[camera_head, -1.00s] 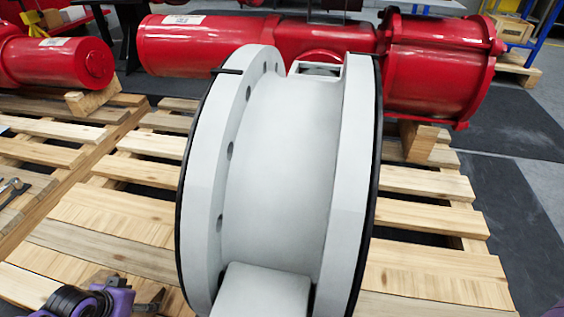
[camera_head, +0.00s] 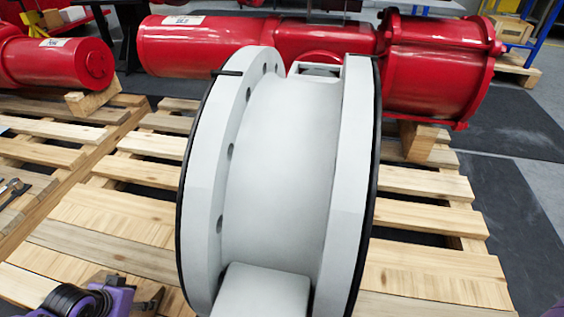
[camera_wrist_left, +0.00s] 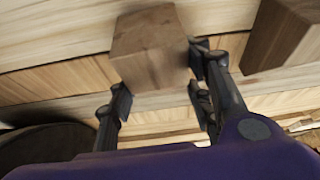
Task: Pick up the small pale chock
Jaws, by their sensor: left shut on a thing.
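In the left wrist view, the small pale chock (camera_wrist_left: 150,55), a light wooden block, is between the two fingers of my left gripper (camera_wrist_left: 160,84). The gripper is shut on it, with one finger on each side. Pallet boards show behind the block; I cannot tell whether it touches them. In the head view, my left gripper (camera_head: 150,300) is at the bottom edge, left of the big valve, and the chock cannot be made out there. My right gripper is not in view.
A second, browner wooden block (camera_wrist_left: 285,35) is at the right in the wrist view. The large grey valve body (camera_head: 285,170) stands on the slatted wooden pallet (camera_head: 110,215), close to my left gripper. Red cylinders (camera_head: 215,45) lie behind. Tools (camera_head: 14,190) are at the far left.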

